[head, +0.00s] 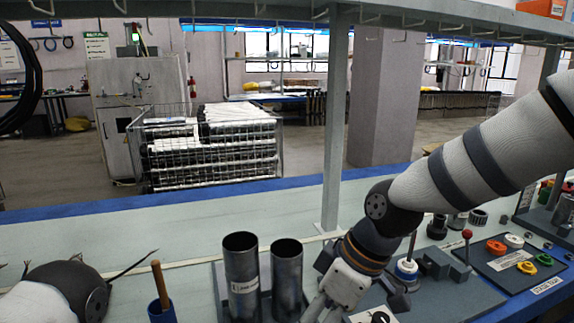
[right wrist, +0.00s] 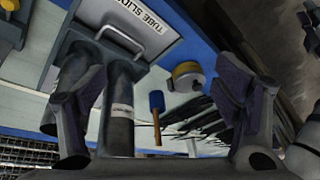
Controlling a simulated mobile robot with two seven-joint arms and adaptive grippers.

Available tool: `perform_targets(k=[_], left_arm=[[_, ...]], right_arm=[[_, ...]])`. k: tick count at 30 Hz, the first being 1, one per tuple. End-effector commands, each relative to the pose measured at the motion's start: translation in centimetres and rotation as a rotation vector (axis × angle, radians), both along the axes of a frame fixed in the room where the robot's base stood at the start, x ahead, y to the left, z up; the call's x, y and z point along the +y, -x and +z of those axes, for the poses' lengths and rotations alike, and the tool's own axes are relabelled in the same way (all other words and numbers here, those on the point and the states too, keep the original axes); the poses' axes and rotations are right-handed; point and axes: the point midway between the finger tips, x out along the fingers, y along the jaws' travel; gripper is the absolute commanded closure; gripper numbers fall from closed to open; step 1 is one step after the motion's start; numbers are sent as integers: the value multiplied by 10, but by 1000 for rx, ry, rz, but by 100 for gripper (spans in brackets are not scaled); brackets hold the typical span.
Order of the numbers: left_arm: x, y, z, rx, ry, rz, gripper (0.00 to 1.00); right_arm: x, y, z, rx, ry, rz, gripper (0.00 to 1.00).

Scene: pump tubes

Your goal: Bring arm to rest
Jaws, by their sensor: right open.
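My right arm comes in from the right in the head view, bent down over the bench. Its gripper sits low in the picture, just right of two upright dark metal tubes, a left one (head: 241,278) and a right one (head: 287,282). In the right wrist view my right gripper (right wrist: 165,108) has its two fingers wide apart with nothing held between them.
A blue cup with a wooden handle (head: 161,302) stands left of the tubes. A red-knobbed lever (head: 467,236) and a dark board of coloured parts (head: 516,262) are at right. A shelf post (head: 334,150) rises behind the arm. The pale bench is clear at back left.

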Motion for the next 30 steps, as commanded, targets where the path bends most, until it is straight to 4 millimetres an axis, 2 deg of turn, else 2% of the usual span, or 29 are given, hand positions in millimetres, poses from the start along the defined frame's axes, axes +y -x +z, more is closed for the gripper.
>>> perform_targets(k=[1,5,6,8,9,11,12,15,18,21,30], left_arm=[[0,-2,1,-7,0,0,82],[0,-5,2,-17,0,0,82],[0,-6,3,-19,0,0,82],[0,-7,4,-22,0,0,82],[0,-7,5,-24,0,0,82],[0,-8,6,-27,0,0,82],[0,-9,7,-30,0,0,82],[0,-10,8,-35,1,0,82],[0,-11,9,-38,0,0,82],[0,-11,9,-39,0,0,82],[0,-11,9,-38,0,0,82]], right_arm=[[-5,14,-34,57,-2,-66,17],[-25,68,-120,205,11,-282,17],[-34,90,-145,251,26,-358,17],[-52,131,-181,320,60,-483,17],[-66,161,-202,362,91,-569,17],[-89,207,-227,413,148,-696,17],[-105,237,-238,437,190,-773,17],[-140,299,-249,467,291,-926,17],[-165,337,-249,470,365,-1017,17],[-176,352,-247,465,396,-1056,17],[-177,353,-247,462,398,-1061,17]])
